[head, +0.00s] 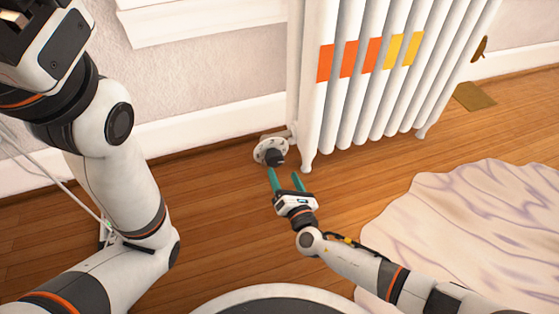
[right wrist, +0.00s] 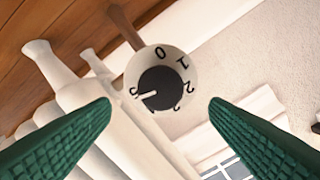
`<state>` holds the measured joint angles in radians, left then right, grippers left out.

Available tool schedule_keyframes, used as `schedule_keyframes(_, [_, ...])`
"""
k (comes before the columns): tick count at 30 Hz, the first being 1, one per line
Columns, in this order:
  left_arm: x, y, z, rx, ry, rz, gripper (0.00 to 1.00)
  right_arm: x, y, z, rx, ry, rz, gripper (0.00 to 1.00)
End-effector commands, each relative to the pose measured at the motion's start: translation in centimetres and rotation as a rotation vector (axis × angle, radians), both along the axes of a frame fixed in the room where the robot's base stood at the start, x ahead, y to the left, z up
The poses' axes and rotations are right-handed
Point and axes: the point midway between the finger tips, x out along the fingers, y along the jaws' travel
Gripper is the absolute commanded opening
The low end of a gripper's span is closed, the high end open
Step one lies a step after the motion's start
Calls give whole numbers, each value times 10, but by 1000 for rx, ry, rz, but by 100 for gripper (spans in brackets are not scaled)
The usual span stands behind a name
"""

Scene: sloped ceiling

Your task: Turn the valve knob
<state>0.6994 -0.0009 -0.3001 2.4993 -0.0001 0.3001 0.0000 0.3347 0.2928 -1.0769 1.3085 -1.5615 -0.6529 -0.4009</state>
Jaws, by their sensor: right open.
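The valve knob (head: 274,157) is a dark round knob on a pale numbered dial (head: 268,149), low at the radiator's left end. In the right wrist view the black knob (right wrist: 160,90) is centred on the dial, and its white pointer mark points left and slightly down. The figures 0, 1 and 2 can be read around it. My right gripper (head: 283,179) has its two green fingers apart and empty, just short of the knob. In the right wrist view the fingertips (right wrist: 160,105) lie on either side of the knob.
A white radiator (head: 350,100) with orange and yellow patches stands just right of the knob. A white baseboard (head: 200,128) runs behind it. A pale crumpled cloth (head: 480,220) lies on the wooden floor at right.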

Motion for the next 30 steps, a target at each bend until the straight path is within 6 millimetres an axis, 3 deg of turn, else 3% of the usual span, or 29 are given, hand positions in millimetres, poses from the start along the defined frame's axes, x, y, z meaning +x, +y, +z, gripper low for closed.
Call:
schedule_keyframes(3, [0,0,16,0,0,0,100,-25,-8,3,-2,3,2,70])
schedule_keyframes(9, [0,0,24,0,0,0,100,-49,-16,1,-1,0,1,70])
schedule_keyframes(30, [0,0,24,0,0,1,100,-54,-17,0,0,0,0,70])
